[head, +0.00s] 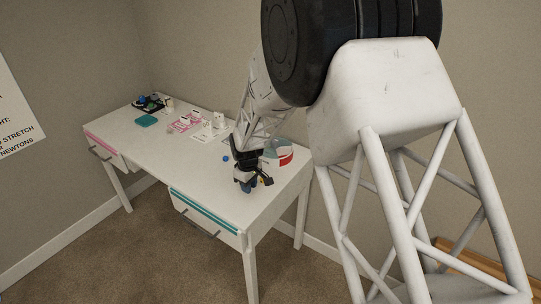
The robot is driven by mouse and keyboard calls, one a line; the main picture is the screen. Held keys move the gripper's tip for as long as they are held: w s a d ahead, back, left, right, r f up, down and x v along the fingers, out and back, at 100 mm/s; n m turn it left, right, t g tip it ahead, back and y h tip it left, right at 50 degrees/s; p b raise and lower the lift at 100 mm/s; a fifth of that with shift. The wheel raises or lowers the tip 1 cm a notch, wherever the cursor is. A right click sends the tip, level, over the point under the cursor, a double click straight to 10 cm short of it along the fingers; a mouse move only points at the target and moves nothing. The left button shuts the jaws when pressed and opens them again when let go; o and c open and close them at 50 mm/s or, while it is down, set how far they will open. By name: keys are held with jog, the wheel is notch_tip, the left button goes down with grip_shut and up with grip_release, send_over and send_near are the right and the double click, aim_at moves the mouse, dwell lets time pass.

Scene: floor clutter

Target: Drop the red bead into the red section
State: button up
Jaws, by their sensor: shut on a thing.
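My gripper (248,186) is low over the near right part of the white desk, in the head view. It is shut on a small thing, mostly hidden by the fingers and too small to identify. I cannot make out the red bead anywhere. A round container with a red section (286,160) and pale sections stands just right of and behind my gripper. My gripper is apart from the red section, to its left and nearer the camera. My wrist hides part of the container's left side.
A small blue ball (225,157) lies on the white desk (165,155) left of my gripper. White cups (217,120), pink items (183,122), a teal box (146,121) and dark clutter (150,103) stand farther back. The desk's front left is clear.

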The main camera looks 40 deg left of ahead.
dwell(0.4)
jog(key=w+r, duration=0.3)
jog(key=w, duration=0.6)
jog(key=w+r, duration=0.4)
jog(key=w, duration=0.5)
jog(key=w+r, duration=0.4)
jog(key=w, duration=0.5)
jog(key=shift+d+f, duration=0.1)
jog(key=shift+f, duration=0.15)
jog(key=shift+f, duration=2.8)
jog(key=o, duration=1)
jog(key=shift+c, duration=0.2)
jog(key=shift+r, duration=0.1)
